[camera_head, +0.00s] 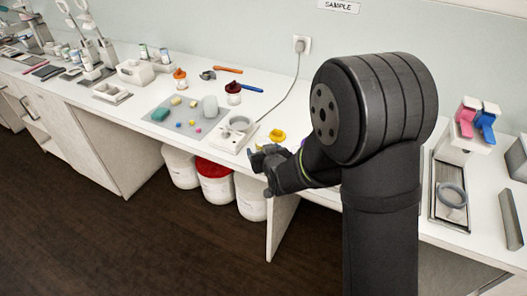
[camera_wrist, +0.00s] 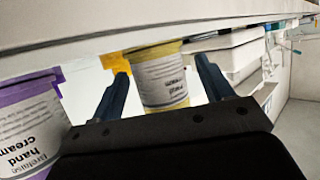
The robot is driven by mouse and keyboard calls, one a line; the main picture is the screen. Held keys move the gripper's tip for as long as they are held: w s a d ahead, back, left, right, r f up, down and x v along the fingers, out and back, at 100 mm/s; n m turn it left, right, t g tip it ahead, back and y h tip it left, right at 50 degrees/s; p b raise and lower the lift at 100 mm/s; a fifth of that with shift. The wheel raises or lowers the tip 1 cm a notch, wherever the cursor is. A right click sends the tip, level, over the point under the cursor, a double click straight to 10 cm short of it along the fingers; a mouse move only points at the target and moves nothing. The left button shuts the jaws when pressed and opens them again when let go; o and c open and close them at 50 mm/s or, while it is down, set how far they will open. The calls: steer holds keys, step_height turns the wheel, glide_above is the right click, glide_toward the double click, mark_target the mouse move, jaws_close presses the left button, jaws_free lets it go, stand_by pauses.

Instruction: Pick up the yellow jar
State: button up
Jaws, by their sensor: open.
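The yellow jar (camera_wrist: 163,80) has yellow ends and a white printed label. In the wrist view it appears upside down, in the gap between the two fingers of my gripper (camera_wrist: 162,70). The fingers are apart, and I see no clear contact with the jar. The rest is hidden by my gripper.
A purple jar (camera_wrist: 30,125) labelled hand cream stands left of my gripper in the wrist view. A white device with a ring (camera_head: 237,126) and a grey mat (camera_head: 160,128) with small pieces lie to the left in the head view. A cable (camera_head: 290,88) runs behind.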

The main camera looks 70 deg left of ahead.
steer(key=shift+a+f, duration=0.1)
steer(key=shift+a, duration=0.25)
steer(key=shift+c, duration=0.4)
steer(key=c, duration=1)
